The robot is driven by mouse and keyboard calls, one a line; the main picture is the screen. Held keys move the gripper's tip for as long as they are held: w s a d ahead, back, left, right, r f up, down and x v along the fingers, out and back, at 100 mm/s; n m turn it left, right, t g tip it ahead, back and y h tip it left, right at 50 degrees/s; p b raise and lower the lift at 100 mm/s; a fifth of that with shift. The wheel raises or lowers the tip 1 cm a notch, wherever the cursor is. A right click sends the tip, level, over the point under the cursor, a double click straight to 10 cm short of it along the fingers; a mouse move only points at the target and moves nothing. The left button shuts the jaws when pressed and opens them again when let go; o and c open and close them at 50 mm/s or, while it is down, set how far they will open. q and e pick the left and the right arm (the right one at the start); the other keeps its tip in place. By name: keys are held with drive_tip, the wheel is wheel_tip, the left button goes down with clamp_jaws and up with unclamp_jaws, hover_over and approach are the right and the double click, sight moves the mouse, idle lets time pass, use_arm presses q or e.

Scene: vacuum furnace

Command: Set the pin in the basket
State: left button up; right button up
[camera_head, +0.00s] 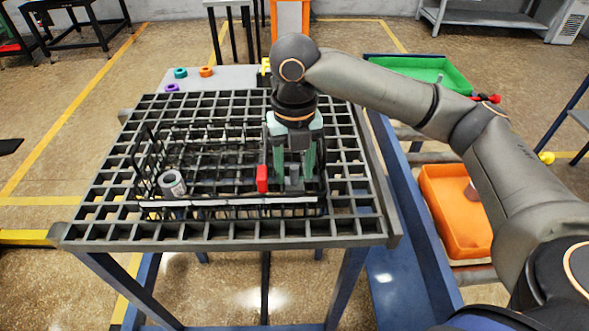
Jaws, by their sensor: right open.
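The basket (215,202) is a dark wire rack with rows of upright prongs and a pale strip along its front. It sits on a black grid-topped table. My right gripper (295,178) points straight down at the basket's right end, its greenish fingers open. A small dark grey piece (295,186) shows low between the fingertips; I cannot tell whether it is the pin or part of the basket. A grey ring-shaped cylinder (172,184) sits tilted at the basket's left end. My left gripper is not in view.
A red block (262,179) shows just left of the right gripper's fingers. An orange bin (452,212) with a greyish-pink item stands right of the table, and a green tray (425,70) behind it. Small colored rings lie on a grey plate (225,76) at the back.

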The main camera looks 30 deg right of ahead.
sight(294, 167)
wheel_tip(294, 167, up, 12)
drive_tip(key=p, duration=0.1)
drive_tip(key=shift+f+p, duration=0.2)
drive_tip(key=shift+p, duration=0.15)
drive_tip(key=shift+f, duration=0.1)
